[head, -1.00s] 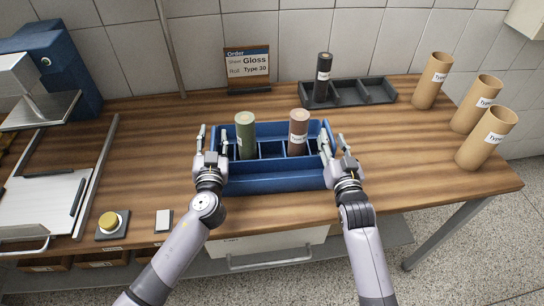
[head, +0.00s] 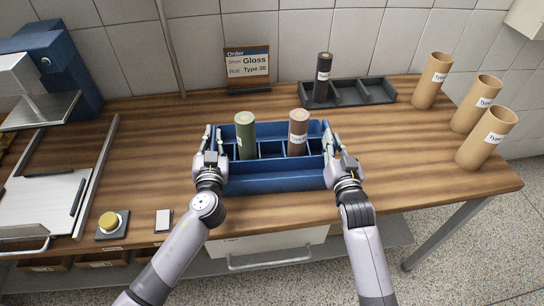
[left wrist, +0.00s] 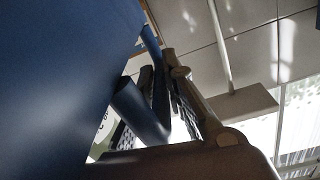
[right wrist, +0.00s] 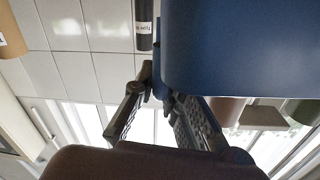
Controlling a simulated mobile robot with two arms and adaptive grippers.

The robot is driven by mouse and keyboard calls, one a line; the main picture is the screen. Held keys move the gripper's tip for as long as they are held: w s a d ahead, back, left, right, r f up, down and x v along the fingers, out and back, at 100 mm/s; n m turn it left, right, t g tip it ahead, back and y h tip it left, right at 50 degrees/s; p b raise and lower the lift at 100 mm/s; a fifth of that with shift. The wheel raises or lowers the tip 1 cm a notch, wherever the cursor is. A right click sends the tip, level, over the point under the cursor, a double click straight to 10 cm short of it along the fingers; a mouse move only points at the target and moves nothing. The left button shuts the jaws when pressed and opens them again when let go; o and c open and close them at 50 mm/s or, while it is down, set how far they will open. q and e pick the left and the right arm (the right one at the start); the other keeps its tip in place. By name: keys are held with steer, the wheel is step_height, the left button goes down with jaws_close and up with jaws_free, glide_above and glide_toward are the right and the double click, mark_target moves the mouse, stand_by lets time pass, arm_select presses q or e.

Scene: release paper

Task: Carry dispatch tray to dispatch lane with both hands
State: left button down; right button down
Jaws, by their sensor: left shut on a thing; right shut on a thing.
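The blue dispatch tray (head: 274,182) stands on the wooden table in the head view, with a green roll (head: 246,136) in its left part and a brown roll (head: 298,133) toward its right. My left gripper (head: 212,140) is shut on the tray's left end wall. My right gripper (head: 331,142) is shut on the right end wall. The tray's blue wall fills much of the left wrist view (left wrist: 60,80) and of the right wrist view (right wrist: 240,50). I cannot make out a marked dispatch lane.
A dark divided rack (head: 365,92) with a black roll (head: 322,78) stands behind on the right. Several cardboard tubes (head: 432,80) stand at the right. An order sign (head: 247,65) is at the back. Table right of the tray is clear.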

arm_select(q)
steer(key=shift+r, duration=0.3)
arm_select(e)
steer(key=shift+r, duration=0.25)
